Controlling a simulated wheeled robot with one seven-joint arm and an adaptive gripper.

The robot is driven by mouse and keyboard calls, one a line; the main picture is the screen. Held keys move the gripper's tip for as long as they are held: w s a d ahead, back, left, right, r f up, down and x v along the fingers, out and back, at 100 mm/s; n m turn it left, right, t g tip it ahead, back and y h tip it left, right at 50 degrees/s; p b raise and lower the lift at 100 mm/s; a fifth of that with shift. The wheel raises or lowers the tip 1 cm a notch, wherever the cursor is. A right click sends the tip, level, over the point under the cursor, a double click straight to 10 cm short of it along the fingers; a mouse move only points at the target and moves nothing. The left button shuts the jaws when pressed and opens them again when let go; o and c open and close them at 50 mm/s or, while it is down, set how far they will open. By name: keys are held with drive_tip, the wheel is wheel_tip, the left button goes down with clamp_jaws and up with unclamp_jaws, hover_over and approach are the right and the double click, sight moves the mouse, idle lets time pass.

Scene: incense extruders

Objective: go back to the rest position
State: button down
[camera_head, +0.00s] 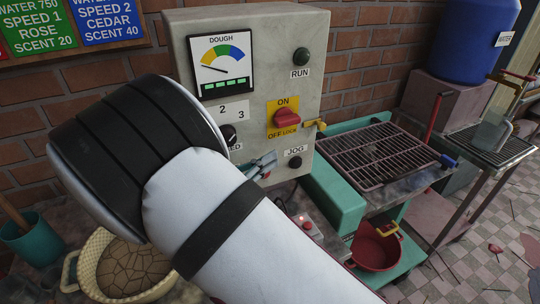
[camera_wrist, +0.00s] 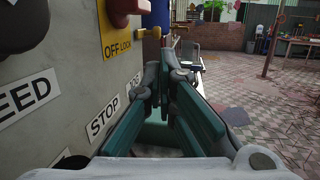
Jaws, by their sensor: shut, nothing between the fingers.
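My gripper (camera_head: 263,165) is shut and empty in front of the grey control box (camera_head: 258,22), at the far end of my white arm, which hides the lower left of the box. In the wrist view my gripper's teal finger pads (camera_wrist: 168,100) point away along the box face, beside the STOP label (camera_wrist: 103,117). The red ON/OFF LOCK switch (camera_head: 286,117) is just above and right of the gripper in the head view. The black JOG button (camera_head: 295,162) is close to its right. I cannot tell whether the gripper touches the box.
A grated teal bench (camera_head: 345,190) stands right of the box, with a red pot (camera_head: 376,247) below. A basket of dough (camera_head: 130,268) and a teal bucket (camera_head: 35,240) are at lower left. A blue barrel (camera_head: 465,40) stands at the back right. Open tiled floor lies at right.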

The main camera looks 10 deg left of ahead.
drive_tip(key=s+d+r+m+g+y, duration=0.15)
drive_tip(key=d+m+g, duration=0.25)
drive_tip(key=d, duration=0.4)
drive_tip(key=s+d+r+m+g+y, duration=0.1)
drive_tip(key=s+d+r+m+g, duration=0.25)
drive_tip(key=d, duration=0.35)
drive_tip(key=s+d+r+m+g+y, duration=0.2)
drive_tip(key=d+m+g, duration=0.3)
drive_tip(key=d, duration=0.3)
drive_tip(key=s+d+r+m+t+y, duration=0.2)
drive_tip(key=s+m+y, duration=0.3)
drive_tip(key=s+m, duration=0.2)
drive_tip(key=s+d+r+m+t+y, duration=0.2)
drive_tip(key=s+m+y, duration=0.3)
drive_tip(key=s, duration=0.5)
drive_tip(key=shift+d+r+m, duration=0.55)
drive_tip(key=shift+r+m, duration=0.15)
drive_tip(key=shift+m, duration=0.45)
